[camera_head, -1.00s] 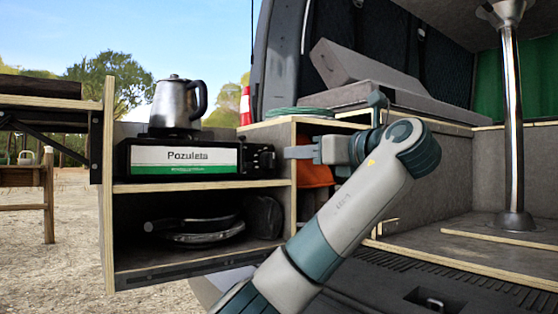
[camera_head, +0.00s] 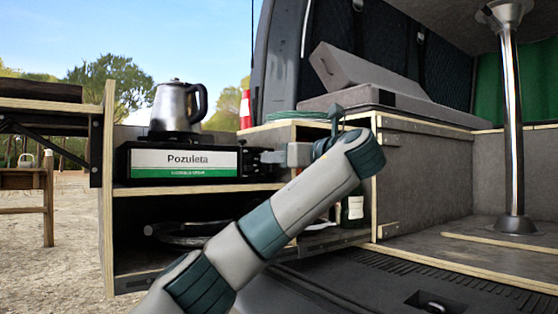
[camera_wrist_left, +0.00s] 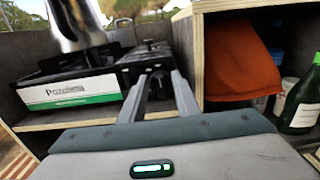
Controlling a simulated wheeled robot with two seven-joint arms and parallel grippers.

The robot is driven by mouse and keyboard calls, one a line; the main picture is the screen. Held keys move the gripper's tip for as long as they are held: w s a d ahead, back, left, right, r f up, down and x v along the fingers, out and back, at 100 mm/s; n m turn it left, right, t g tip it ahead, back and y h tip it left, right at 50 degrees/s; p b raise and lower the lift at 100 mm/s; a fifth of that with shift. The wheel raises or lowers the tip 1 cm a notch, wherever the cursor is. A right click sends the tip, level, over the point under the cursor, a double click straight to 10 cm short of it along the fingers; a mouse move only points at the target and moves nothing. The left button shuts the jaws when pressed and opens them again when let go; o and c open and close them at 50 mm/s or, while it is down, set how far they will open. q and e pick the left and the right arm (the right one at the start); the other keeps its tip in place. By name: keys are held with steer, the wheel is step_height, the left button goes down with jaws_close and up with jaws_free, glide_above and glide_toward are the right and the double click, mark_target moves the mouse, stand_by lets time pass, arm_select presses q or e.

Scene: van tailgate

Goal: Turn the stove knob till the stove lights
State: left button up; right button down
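The stove (camera_head: 184,164) is a black box with a white and green "Pozuleta" label, on the upper shelf of the wooden side unit. It also shows in the wrist view (camera_wrist_left: 75,92). Its dark knob (camera_wrist_left: 158,82) is on the front of the right-hand section. My left gripper (camera_head: 264,157) is at the stove's right end. In the wrist view its two fingers (camera_wrist_left: 161,76) are apart, one on each side of the knob; I cannot tell whether they touch it. A steel kettle (camera_head: 176,106) stands on the stove. I see no flame. My right gripper is not in view.
The lower shelf holds dark pans (camera_head: 190,230). Right of the stove, a compartment holds an orange item (camera_wrist_left: 240,66) and a green bottle (camera_wrist_left: 302,98). A partition edge (camera_wrist_left: 198,65) stands close to the right of my fingers. A metal post (camera_head: 513,130) stands farther right.

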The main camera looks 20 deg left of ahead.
arm_select(q)
jaws_close()
